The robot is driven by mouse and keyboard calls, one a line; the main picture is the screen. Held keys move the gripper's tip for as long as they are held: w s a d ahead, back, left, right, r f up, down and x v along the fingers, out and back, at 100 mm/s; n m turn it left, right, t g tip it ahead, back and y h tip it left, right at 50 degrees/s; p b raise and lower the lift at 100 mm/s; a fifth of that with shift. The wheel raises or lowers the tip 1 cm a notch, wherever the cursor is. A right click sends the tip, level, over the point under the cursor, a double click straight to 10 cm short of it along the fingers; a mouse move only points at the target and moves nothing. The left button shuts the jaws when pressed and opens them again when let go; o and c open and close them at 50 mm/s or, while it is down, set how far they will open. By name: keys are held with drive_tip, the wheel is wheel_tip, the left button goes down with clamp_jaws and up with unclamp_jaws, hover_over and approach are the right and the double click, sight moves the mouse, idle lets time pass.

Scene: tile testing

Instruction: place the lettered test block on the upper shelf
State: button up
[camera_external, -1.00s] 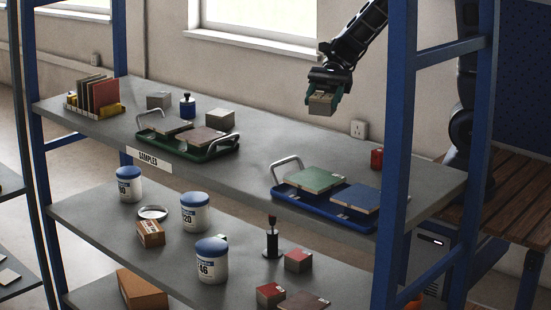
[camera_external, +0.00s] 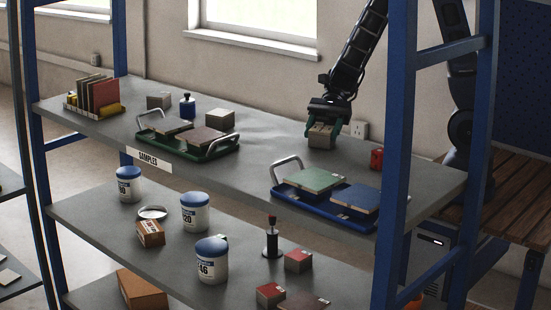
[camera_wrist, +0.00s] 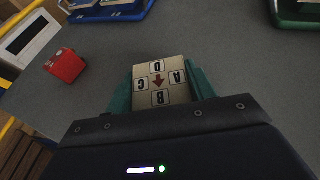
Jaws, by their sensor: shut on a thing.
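The lettered test block (camera_external: 321,136) is a small beige-grey cube. In the wrist view its top face (camera_wrist: 160,80) shows boxed letters A, B, C and D around a red-brown arrow. My gripper (camera_external: 324,128) is shut on it, with a green finger on each side. The block is low at the back of the upper shelf (camera_external: 262,150), behind the blue tray. I cannot tell whether its underside touches the shelf. The lower part of the block is partly hidden in the wrist view.
The blue tray (camera_external: 290,199) with green and blue tiles is in front. A red object (camera_external: 377,159) stands to the right of the block; it shows in the wrist view (camera_wrist: 66,66). The green tray (camera_external: 200,156) is to the left. Bare shelf lies between the trays.

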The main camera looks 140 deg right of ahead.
drive_tip(key=shift+f, duration=0.1)
drive_tip(key=o, duration=1.2)
drive_tip(key=shift+o, duration=0.2)
